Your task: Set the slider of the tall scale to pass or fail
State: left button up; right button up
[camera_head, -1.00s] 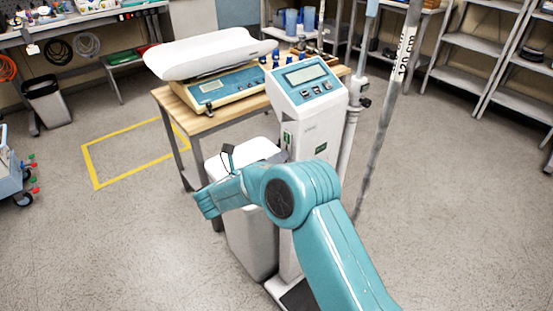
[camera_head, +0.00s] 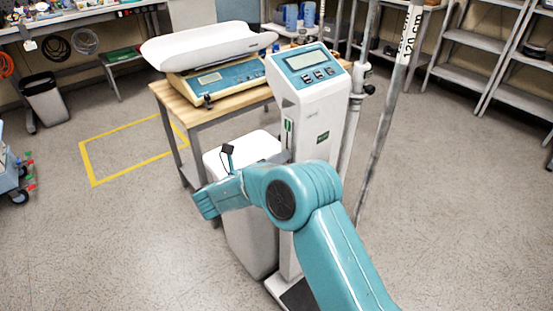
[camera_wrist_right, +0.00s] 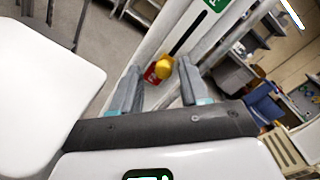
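The tall scale (camera_head: 309,112) is a white column with a teal display head, standing upright beside a white bin. Its dark slot (camera_wrist_right: 188,32) runs between a green label (camera_wrist_right: 215,3) and a red label (camera_wrist_right: 152,77) in the right wrist view. The yellow slider knob (camera_wrist_right: 164,66) sits at the red end. My right gripper (camera_wrist_right: 161,68) is open, with one grey finger on each side of the knob and visible gaps. In the head view my teal right arm hides the gripper and the slot's lower part. My left gripper is not in view.
A white lidded bin (camera_head: 262,238) stands just left of the column. A wooden table (camera_head: 188,112) with a baby scale (camera_head: 222,78) is behind it. A grey pole (camera_head: 389,115) rises on the right.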

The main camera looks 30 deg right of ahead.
jog(key=shift+r, duration=0.1)
jog(key=s+a, duration=0.2)
jog(key=a, duration=1.4)
jog(key=shift+s, duration=0.4)
